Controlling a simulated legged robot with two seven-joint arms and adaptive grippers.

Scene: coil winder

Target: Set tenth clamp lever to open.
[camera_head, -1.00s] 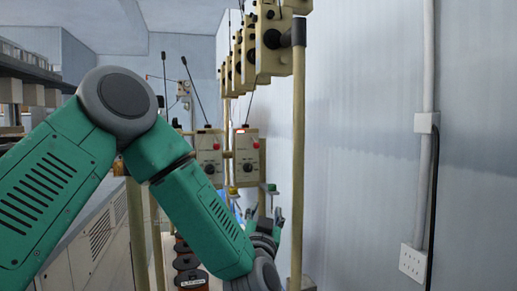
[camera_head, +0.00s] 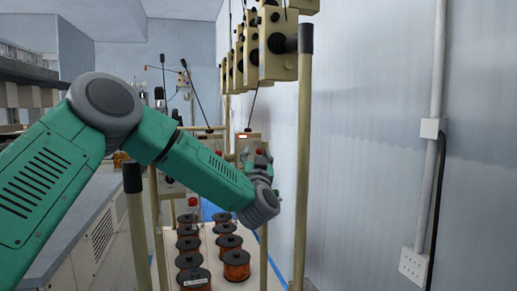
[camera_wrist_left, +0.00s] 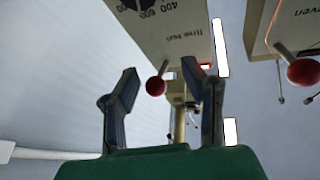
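In the wrist view, a pale clamp box (camera_wrist_left: 165,28) with a black dial carries a lever with a red ball knob (camera_wrist_left: 155,86). Its small lettering is hard to read but seems to end in "ten". My left gripper (camera_wrist_left: 165,88) is open, its two dark fingers apart, with the red knob showing between them; I see no contact. In the head view my left gripper (camera_head: 257,158) is in front of the pale box (camera_head: 249,138) and partly hides it. My right gripper is in neither view.
A neighbouring box (camera_wrist_left: 285,28) with its own red knob (camera_wrist_left: 303,71) is to the right in the wrist view. Upright posts (camera_head: 304,160) and hanging boxes (camera_head: 277,55) are near my arm's right. Copper spools (camera_head: 236,265) stand below. A wall is at the right.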

